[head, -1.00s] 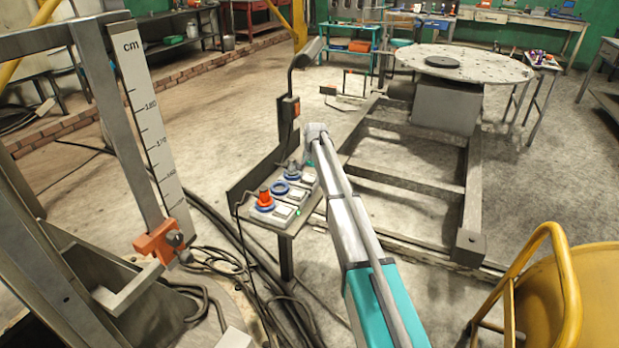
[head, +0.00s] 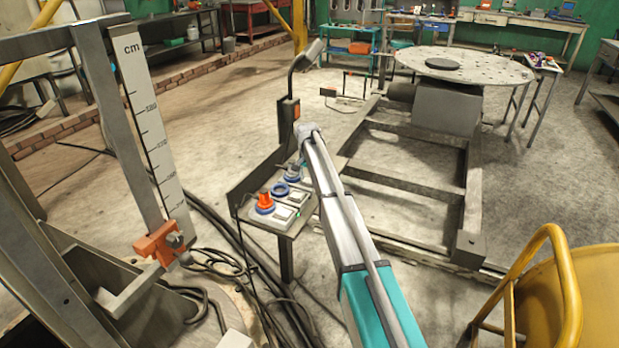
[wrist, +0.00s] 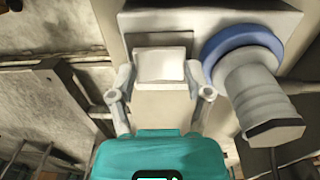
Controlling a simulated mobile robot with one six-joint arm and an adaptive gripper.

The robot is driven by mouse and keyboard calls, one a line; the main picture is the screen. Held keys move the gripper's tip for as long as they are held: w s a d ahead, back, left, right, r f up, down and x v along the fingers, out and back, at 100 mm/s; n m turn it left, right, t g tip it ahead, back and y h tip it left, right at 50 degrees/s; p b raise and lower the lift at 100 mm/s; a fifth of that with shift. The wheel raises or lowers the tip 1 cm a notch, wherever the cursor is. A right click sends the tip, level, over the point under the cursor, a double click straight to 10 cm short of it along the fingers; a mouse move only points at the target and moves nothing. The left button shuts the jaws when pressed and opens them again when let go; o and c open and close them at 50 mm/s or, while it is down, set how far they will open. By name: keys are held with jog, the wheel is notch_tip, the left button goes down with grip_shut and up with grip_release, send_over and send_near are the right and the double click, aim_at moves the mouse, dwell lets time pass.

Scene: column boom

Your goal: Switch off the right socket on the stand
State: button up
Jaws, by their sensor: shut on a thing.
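The stand (head: 258,226) carries a row of sockets in the head view. The near socket (head: 265,210) has an orange plug, the middle socket (head: 281,190) is a blue ring, and the far, right socket (head: 292,179) has a grey plug. In the wrist view a blue-ringed socket (wrist: 215,48) with a grey plug (wrist: 258,100) is right of a white rocker switch (wrist: 162,66). My gripper (wrist: 160,78) has one finger on each side of this switch and is shut on it. In the head view my arm hides the gripper and the far switch.
A dark upright panel (head: 248,178) and a lamp post (head: 291,118) rise behind the sockets. A round table (head: 480,66) on a steel frame (head: 470,190) stands to the right. A yellow chair (head: 575,290) is at the right front. Cables lie on the floor left of the stand.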

jog(key=shift+a+g+h, duration=0.15)
jog(key=shift+g+h, duration=0.15)
jog(key=shift+h, duration=0.2)
jog(key=o, duration=0.9)
